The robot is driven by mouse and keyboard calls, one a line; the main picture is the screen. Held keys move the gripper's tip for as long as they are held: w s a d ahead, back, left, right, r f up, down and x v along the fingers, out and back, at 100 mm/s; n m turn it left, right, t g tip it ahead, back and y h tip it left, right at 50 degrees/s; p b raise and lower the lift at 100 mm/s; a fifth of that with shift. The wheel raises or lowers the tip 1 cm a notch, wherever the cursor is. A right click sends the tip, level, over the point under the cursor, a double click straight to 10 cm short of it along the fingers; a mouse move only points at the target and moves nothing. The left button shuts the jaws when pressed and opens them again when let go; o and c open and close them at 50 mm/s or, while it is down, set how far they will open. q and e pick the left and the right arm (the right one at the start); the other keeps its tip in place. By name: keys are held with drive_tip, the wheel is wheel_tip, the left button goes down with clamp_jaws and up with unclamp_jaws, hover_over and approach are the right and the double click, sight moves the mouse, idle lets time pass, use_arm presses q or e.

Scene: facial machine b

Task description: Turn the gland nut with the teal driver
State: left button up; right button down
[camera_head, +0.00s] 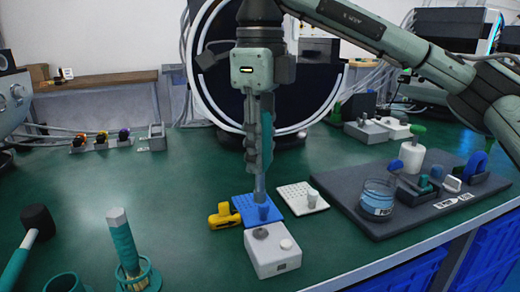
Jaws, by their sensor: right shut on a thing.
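My right gripper (259,170) hangs pointing down over the middle of the table. It is shut on the teal driver (267,138), whose teal handle shows between and beside the fingers. A grey shaft (260,187) runs down below the fingertips towards a blue perforated plate (243,208) with a small peg (263,212). Whether the shaft touches anything there is unclear. In front stands a white box (273,262) with a dark round fitting (260,233) and a pale knob on top. I cannot tell which part is the gland nut. My left gripper is out of view.
A yellow part (223,217) lies left of the blue plate, a white perforated plate (302,198) right of it. A dark tray (370,225) with a glass jar (377,198) fills the right. The left middle is clear.

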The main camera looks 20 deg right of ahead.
sight(261, 191)
drive_tip(key=shift+s+r, duration=0.1)
drive_tip(key=shift+s, duration=0.1)
drive_tip(key=shift+n, duration=1)
drive_tip(key=n+p, duration=0.1)
drive_tip(key=n, duration=0.2)
drive_tip(key=n+p, duration=0.2)
drive_tip(key=n, duration=0.6)
drive_tip(key=shift+w+n, duration=0.1)
drive_tip(key=shift+n, duration=0.2)
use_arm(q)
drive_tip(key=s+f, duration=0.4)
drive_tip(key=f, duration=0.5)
use_arm(e)
drive_tip(key=shift+n, duration=0.5)
drive_tip(key=shift+f, duration=0.25)
drive_tip(key=shift+f+b, duration=0.8)
drive_tip(key=shift+f, duration=0.3)
wheel_tip(261, 191, down, 2)
drive_tip(key=shift+f+b, duration=0.15)
drive_tip(key=shift+b, duration=0.95)
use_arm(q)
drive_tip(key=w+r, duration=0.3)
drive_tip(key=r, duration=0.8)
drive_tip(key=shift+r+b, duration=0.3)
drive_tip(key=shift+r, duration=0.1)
use_arm(e)
drive_tip(key=shift+f, duration=0.4)
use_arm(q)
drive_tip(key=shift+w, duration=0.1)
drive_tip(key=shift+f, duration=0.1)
